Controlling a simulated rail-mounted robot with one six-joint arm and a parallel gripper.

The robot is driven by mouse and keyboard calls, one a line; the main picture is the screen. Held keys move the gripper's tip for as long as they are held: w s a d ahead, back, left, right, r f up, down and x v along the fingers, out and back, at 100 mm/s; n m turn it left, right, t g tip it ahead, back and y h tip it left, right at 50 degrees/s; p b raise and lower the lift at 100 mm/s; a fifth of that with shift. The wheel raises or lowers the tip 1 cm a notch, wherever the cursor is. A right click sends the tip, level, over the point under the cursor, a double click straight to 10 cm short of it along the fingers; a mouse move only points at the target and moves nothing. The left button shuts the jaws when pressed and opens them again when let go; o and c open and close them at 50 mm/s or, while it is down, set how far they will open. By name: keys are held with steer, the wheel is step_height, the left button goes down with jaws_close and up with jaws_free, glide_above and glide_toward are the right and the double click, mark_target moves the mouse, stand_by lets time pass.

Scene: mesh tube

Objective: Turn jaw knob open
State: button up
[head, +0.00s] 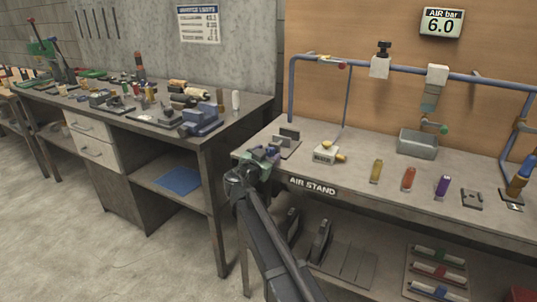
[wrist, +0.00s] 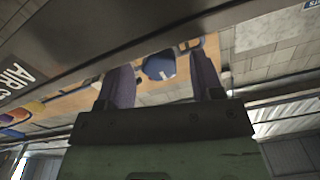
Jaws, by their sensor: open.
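My gripper (head: 263,154) is at the front left corner of the air stand bench (head: 225,160). It also shows in the wrist view (wrist: 162,72), with its two dark fingers apart. Between the fingers in the wrist view is a round blue knob (wrist: 158,66) with a small white mark. It looks like the jaw knob, but no label on it can be read. I cannot tell whether the fingers touch it. In the head view my gripper hides that spot. A grey fixture with upright plates (head: 288,138) stands just behind my gripper.
A white block with a yellow knob (head: 326,154) stands right of the fixture. A blue pipe frame (head: 291,90) rises behind. A blue vise (head: 202,122) sits on the left bench.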

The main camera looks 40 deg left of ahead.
steer(key=shift+w+a, duration=0.1)
steer(key=shift+w, duration=0.5)
steer(key=c, duration=0.9)
steer(key=n, duration=0.4)
steer(key=shift+n, duration=0.4)
steer(key=o, duration=0.9)
steer(key=shift+s, duration=0.1)
steer(key=s+d, duration=0.2)
steer(key=s, duration=0.8)
steer(key=shift+s, duration=0.25)
